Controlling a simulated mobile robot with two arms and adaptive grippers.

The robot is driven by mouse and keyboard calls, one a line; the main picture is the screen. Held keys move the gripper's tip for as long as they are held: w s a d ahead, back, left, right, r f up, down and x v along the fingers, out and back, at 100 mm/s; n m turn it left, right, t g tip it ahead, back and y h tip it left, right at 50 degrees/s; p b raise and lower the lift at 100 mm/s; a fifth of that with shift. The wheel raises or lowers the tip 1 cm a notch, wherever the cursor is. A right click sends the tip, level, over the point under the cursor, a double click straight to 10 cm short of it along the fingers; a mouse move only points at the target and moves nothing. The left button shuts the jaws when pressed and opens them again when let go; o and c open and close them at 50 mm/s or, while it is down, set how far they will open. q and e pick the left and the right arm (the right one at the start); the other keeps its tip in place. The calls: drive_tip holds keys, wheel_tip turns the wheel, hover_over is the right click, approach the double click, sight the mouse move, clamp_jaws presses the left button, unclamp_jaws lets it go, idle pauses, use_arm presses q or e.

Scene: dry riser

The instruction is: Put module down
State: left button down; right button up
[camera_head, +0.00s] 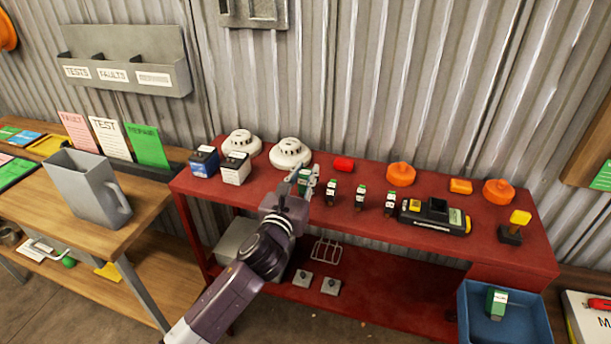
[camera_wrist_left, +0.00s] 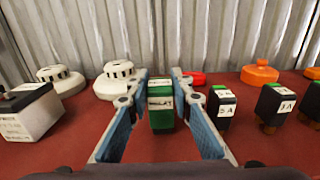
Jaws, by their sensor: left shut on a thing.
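A green module (camera_wrist_left: 161,118) with a white label sits between the two blue-padded fingers of my left gripper (camera_wrist_left: 160,85) in the left wrist view. In the head view my left gripper (camera_head: 306,184) is over the left half of the red bench (camera_head: 460,250), shut on the green module (camera_head: 303,181), which is partly hidden by the gripper. The module looks upright; I cannot tell whether its underside touches the bench top. Several similar small modules (camera_head: 360,197) with green tops and dark bodies stand in a row just right of the gripper.
Two white detectors (camera_head: 290,153), a blue battery block (camera_head: 204,162) and a white one (camera_head: 235,168) stand behind and left. A black-yellow tester (camera_head: 435,215) and orange domes (camera_head: 400,174) are to the right. A blue bin (camera_head: 475,302) holds another green module.

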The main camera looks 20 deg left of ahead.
use_arm(q)
drive_tip(key=shift+f, duration=0.15)
drive_tip(key=c, duration=1.7)
unclamp_jaws()
drive_tip(key=s+b, duration=0.1)
drive_tip(key=s, duration=1.1)
drive_tip(key=shift+a, duration=0.15)
